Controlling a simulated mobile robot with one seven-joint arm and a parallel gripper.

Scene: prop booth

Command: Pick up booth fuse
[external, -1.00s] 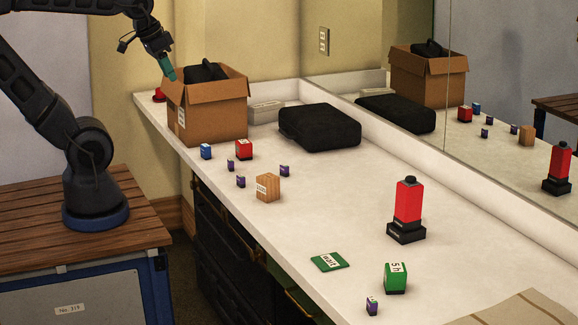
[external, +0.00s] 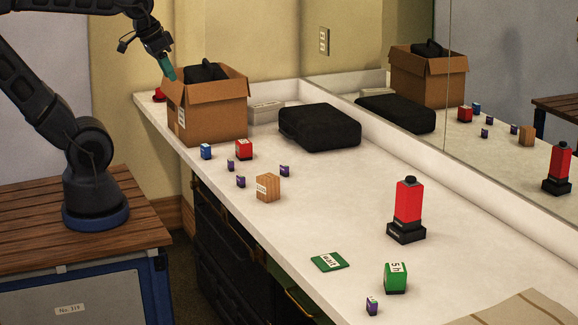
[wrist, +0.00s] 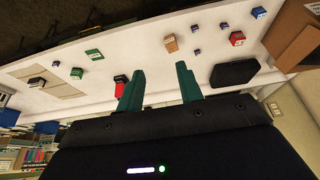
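No label that reads as booth fuse is legible, so I cannot tell which thing is the fuse. Several small dark purple blocks stand on the white counter: one at the front (external: 372,306), one right of the red block (external: 285,170), and others (external: 241,181) close by. My gripper (external: 168,70) is raised at the upper left, beside the cardboard box. In the wrist view my gripper's two green fingers (wrist: 160,68) are spread apart with nothing between them.
The open cardboard box (external: 208,122) holds something black. A black case (external: 320,127), blue block (external: 206,151), red block (external: 244,149), wooden block (external: 268,187), green card (external: 330,262) and green block (external: 396,278) are on the counter. A mirror (external: 510,80) backs it.

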